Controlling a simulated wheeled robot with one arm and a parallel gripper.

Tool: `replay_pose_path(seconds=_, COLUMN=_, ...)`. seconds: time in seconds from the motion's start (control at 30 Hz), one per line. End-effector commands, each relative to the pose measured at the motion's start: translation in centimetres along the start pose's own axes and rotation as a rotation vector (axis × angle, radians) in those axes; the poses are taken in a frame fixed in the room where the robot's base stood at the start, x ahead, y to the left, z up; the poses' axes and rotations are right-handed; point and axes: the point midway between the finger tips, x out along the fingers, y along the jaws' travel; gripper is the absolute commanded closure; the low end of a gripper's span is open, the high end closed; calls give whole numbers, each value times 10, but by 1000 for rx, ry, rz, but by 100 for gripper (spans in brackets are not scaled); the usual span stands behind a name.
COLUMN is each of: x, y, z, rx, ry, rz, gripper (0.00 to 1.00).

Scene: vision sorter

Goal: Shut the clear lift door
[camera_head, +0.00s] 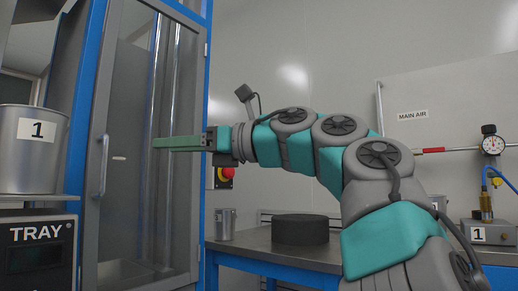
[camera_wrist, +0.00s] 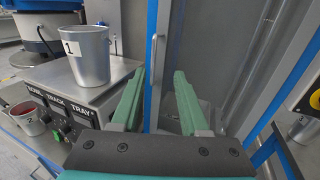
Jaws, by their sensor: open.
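The clear lift door (camera_head: 127,210) is a tall grey-framed transparent panel at the left in the head view. Its upright grey handle (camera_head: 103,165) is on its left side, close to the blue post (camera_head: 88,80). I cannot tell whether a gap stands between door and post. My gripper (camera_head: 155,143) is open and empty, level in front of the door and to the right of the handle. In the wrist view the handle (camera_wrist: 154,58) shows beyond and between the two green fingers (camera_wrist: 158,76); they appear apart from it.
A metal bucket marked 1 (camera_head: 32,150) stands on the TRAY control box (camera_head: 38,255) left of the door. A red emergency button (camera_head: 226,173) is at the door's right. A bench (camera_head: 270,252) with a dark round block (camera_head: 300,229) and a small can (camera_head: 225,224) stands beyond.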

Motion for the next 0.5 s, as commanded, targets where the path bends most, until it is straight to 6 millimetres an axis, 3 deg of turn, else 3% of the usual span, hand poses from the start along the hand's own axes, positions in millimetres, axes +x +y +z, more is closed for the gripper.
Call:
replay_pose_path(seconds=0.2, x=-25, y=-12, z=2, rx=-1, ry=2, rz=86, gripper=55)
replay_pose_path(seconds=0.5, x=-43, y=-20, z=1, rx=-2, ry=2, rz=166, gripper=55)
